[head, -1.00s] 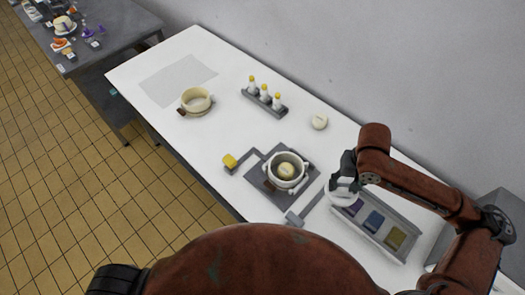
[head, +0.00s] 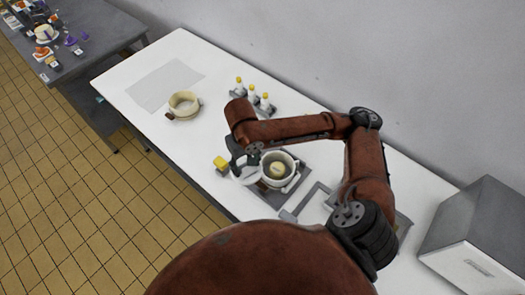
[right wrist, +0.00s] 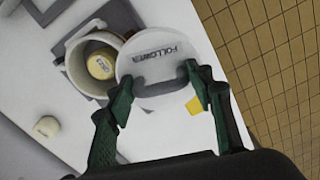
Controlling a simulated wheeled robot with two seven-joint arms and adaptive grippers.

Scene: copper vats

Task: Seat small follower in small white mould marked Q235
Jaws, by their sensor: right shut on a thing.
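The white pot-like mould (head: 292,161) stands on a dark grey plate, with a pale yellow round piece (head: 277,170) inside. It also shows in the right wrist view (right wrist: 72,47). I cannot read a Q235 mark on it. My right gripper (head: 243,163) is shut on the follower (head: 246,178), a white disc lettered FOLLOWER. In the right wrist view the disc (right wrist: 150,62) sits at the fingertips (right wrist: 160,88), overlapping the mould's rim in the picture. In the head view it is at the mould's left, and its height above the plate is unclear. My left gripper is out of view.
A cream pot (head: 183,103) stands farther left on the white table. A yellow block (head: 220,163) is near the front edge. A grey box (head: 478,240) is at the right.

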